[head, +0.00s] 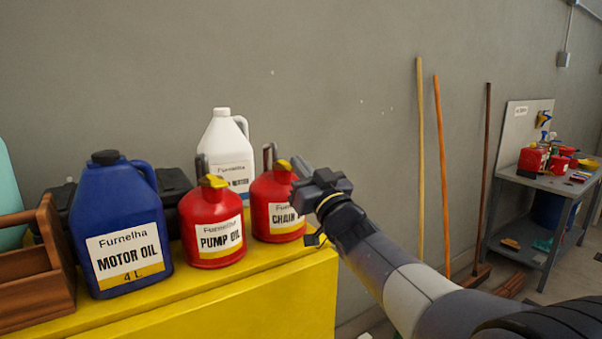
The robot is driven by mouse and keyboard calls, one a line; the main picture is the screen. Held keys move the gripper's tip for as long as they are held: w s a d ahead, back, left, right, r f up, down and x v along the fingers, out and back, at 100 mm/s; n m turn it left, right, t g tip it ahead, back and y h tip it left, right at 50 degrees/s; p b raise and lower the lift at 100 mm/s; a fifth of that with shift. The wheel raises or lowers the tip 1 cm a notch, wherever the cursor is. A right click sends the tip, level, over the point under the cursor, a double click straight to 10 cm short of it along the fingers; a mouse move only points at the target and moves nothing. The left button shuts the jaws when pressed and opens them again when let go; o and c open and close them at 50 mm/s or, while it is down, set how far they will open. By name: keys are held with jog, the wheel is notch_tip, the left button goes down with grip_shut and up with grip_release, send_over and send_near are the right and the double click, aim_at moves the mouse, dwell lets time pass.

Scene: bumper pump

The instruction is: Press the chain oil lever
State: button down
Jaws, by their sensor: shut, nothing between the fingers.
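A red can labelled CHAIN (272,217) stands upright on the yellow cabinet top (222,274), near its right end. Its yellow lever (284,165) sits at the top, beside a dark spout. My gripper (300,168) is shut and empty, reaching in from the right. In the picture its tips are right of the lever and at about its height. I cannot tell whether they touch it. My gripper and wrist hide the can's upper right side and part of its label.
A similar red PUMP OIL can (212,226) stands just left. A blue MOTOR OIL jug (121,222), a white jug (228,150) and a wooden tote (38,265) share the cabinet. Poles (442,180) lean on the grey wall. A metal table (555,185) stands far right.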

jog(key=shift+f+t+b, duration=0.3)
jog(key=shift+f+b, duration=0.05)
jog(key=shift+b, duration=0.7)
jog(key=f+t+y+b, duration=0.1)
jog(key=t+y+b, duration=0.1)
jog(key=b, duration=0.8)
jog(key=shift+s+f+t, duration=0.1)
jog(key=shift+f+t, duration=0.2)
jog(key=shift+f, duration=0.05)
notch_tip(320, 180, up, 4)
jog(key=s+p, duration=0.2)
jog(key=d+b+v, duration=0.1)
jog(key=b+v, duration=0.2)
jog(key=v, duration=0.6)
jog(key=shift+d, duration=0.2)
